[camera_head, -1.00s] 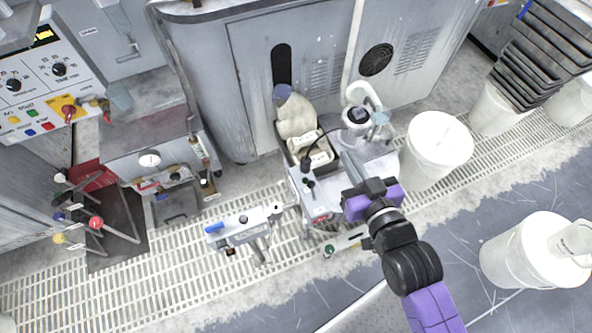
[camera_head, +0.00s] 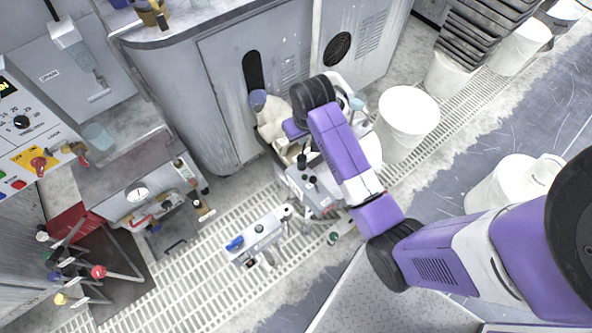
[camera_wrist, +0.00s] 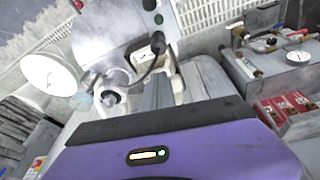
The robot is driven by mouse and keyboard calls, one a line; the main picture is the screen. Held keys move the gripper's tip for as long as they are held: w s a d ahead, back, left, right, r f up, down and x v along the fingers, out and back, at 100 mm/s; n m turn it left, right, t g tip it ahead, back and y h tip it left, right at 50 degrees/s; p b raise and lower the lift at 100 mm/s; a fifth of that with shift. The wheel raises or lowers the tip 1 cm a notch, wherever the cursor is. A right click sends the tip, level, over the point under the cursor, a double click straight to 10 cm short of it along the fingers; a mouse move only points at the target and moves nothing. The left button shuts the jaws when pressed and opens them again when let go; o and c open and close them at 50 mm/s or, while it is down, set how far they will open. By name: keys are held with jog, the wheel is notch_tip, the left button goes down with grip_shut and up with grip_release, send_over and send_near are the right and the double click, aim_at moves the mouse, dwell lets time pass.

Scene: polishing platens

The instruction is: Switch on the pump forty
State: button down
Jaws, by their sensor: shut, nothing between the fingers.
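A grey pump cart with a small control box (camera_head: 318,196) stands below my forearm in the head view. Its panel (camera_wrist: 138,22) shows at the top of the wrist view, with a black button and a green button (camera_wrist: 158,19) one below the other. A black cable runs down from the box to a pale container. No number forty is legible on it. My gripper (camera_wrist: 170,88) is shut and empty, its grey fingers pointing toward the cart in the wrist view, apart from the buttons. In the head view my arm hides the fingers and part of the cart.
A white bucket (camera_head: 407,116) stands right of the cart. A low fixture with a blue handle (camera_head: 235,243) stands on the grating to the left. Colored-knob levers (camera_head: 98,271) and a bench (camera_head: 135,180) lie farther left. A grey cabinet (camera_head: 225,90) closes off the back.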

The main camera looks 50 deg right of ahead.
aim_at(315, 184)
jog(key=s+a+g, duration=0.1)
jog(key=s+a+f, duration=0.1)
jog(key=s, duration=0.1)
jog(key=s+a+g+y, duration=0.1)
jog(key=shift+s+f+g, duration=0.3)
jog(key=shift+s+f, duration=0.05)
jog(key=f, duration=1)
jog(key=shift+s+d+b, duration=0.1)
jog(key=shift+d+b, duration=0.15)
jog(key=shift+b, duration=0.1)
